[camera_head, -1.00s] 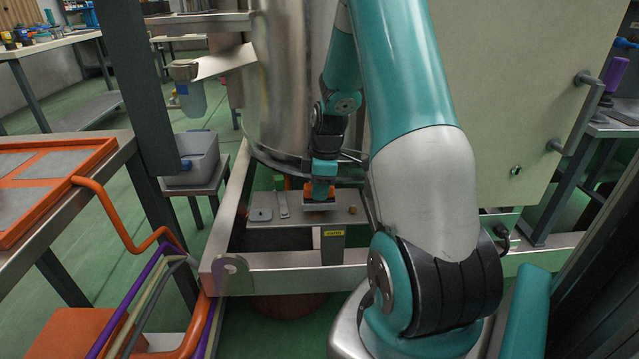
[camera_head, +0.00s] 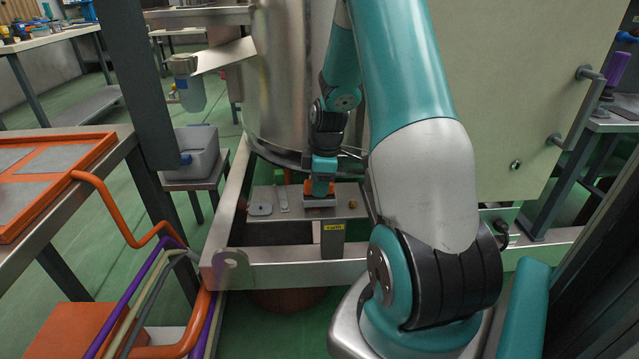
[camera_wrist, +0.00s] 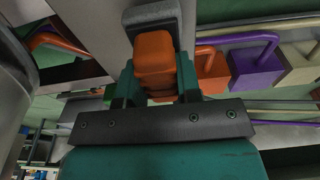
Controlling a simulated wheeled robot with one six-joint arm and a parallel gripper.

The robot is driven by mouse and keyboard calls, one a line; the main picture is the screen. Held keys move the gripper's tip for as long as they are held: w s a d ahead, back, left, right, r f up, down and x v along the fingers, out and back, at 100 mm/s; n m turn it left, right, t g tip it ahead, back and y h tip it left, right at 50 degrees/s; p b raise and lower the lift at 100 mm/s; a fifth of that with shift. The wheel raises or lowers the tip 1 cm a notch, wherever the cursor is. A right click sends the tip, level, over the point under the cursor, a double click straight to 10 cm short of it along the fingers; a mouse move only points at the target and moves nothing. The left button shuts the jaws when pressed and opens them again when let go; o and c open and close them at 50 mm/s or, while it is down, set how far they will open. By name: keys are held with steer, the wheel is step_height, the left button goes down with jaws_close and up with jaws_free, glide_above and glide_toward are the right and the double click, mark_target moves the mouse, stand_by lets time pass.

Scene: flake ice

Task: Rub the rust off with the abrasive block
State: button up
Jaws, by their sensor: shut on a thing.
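My gripper (camera_head: 321,184) is shut on the abrasive block (camera_head: 320,202), which has an orange grip and a grey pad. The block is at the metal shelf (camera_head: 335,212) below the steel tank; I cannot tell whether it touches the shelf. In the wrist view the jaws of my gripper (camera_wrist: 156,85) close on the orange grip of the abrasive block (camera_wrist: 153,52), with the grey pad beyond it. No rust patch can be made out; it may be hidden behind the block and arm.
On the shelf lie a grey plate (camera_head: 260,210), a thin metal strip (camera_head: 282,198) and a small brass-coloured piece (camera_head: 352,204). A box with a yellow label (camera_head: 333,240) hangs in front. The steel tank (camera_head: 282,90) rises close behind; the frame rail (camera_head: 290,271) crosses in front.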

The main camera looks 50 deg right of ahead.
steer(key=shift+r, duration=0.1)
stand_by(0.3)
steer(key=shift+w+d+p, duration=0.6)
steer(key=shift+w+d, duration=0.3)
steer(key=shift+d, duration=0.15)
steer(key=shift+f+b, duration=0.55)
steer(key=shift+f, duration=0.5)
stand_by(0.8)
steer(key=shift+s+a, duration=1.8)
steer(key=shift+a, duration=0.3)
